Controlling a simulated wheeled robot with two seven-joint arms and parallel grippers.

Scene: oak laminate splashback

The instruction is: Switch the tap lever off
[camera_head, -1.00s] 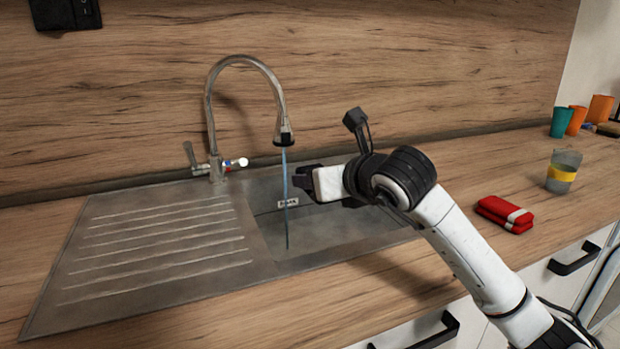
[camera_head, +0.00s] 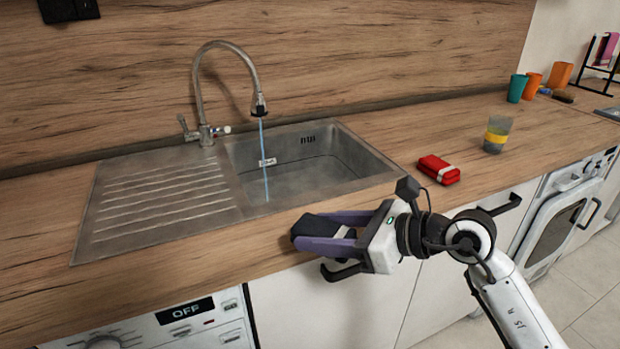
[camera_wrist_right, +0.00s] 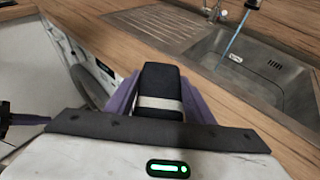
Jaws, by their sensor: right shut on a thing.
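The tap (camera_head: 202,100) stands behind the sink, and a thin blue stream of water falls from its spout into the basin. Its grey lever (camera_head: 184,124) sticks up at the left of the tap base. A small white-tipped knob (camera_head: 222,130) points right from the same base. My right gripper (camera_head: 322,233) is in front of the counter's front edge, well away from the tap. Its purple fingers are shut on a dark block-like item with a pale band (camera_wrist_right: 160,82), which hides part of the fingertips.
The sink basin (camera_head: 345,148) is right of the ribbed drainer (camera_head: 150,203). A red folded item (camera_head: 438,169) and a yellow-banded glass (camera_head: 496,135) stand on the counter to the right. Cups are farther back. A drawer handle (camera_head: 500,206) protrudes at the front.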

